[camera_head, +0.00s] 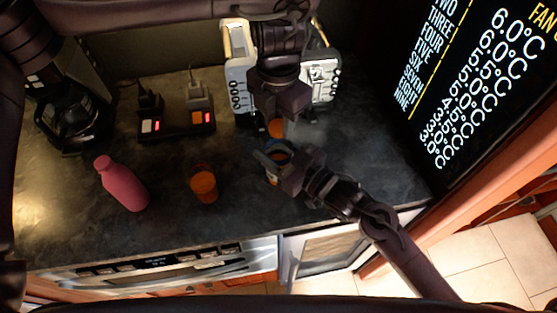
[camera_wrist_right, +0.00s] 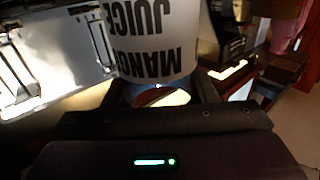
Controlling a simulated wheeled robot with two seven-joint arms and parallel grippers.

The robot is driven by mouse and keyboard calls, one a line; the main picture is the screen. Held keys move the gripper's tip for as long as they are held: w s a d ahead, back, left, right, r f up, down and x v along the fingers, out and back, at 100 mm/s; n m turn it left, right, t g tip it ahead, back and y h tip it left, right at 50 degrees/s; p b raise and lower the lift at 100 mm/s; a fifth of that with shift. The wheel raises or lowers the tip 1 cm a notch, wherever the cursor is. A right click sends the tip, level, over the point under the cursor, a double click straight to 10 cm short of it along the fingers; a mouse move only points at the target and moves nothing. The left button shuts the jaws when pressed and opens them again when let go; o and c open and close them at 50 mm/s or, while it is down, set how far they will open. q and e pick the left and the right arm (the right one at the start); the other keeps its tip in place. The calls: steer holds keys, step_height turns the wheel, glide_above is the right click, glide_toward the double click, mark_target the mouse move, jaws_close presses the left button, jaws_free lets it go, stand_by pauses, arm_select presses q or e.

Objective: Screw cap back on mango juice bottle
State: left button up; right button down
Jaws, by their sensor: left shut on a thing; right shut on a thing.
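The mango juice bottle (camera_wrist_right: 160,45) fills the upper middle of the right wrist view, its white label with black lettering upside down in the picture. In the head view only a small part of the bottle (camera_head: 273,179) shows beside my right gripper (camera_head: 274,160), which is shut on it. My left gripper (camera_head: 287,125) is above it in the picture, shut on the orange cap (camera_head: 276,128). The cap and the bottle look apart in the head view, but the grippers hide parts of both.
A pink bottle (camera_head: 122,184) and an orange cup (camera_head: 204,186) stand on the dark counter (camera_head: 165,220) to the left. A power strip (camera_head: 176,125) with plugs, a coffee maker (camera_head: 70,115) and a toaster (camera_head: 239,75) are behind. A black sign (camera_head: 480,80) is right.

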arm_select(q)
steer(key=m, duration=0.4)
steer(key=shift+m, duration=0.3)
steer(key=m, duration=0.4)
steer(key=shift+m, duration=0.3)
steer(key=o, duration=1.2)
steer(key=shift+c, duration=0.2)
step_height(320, 180, up, 12)
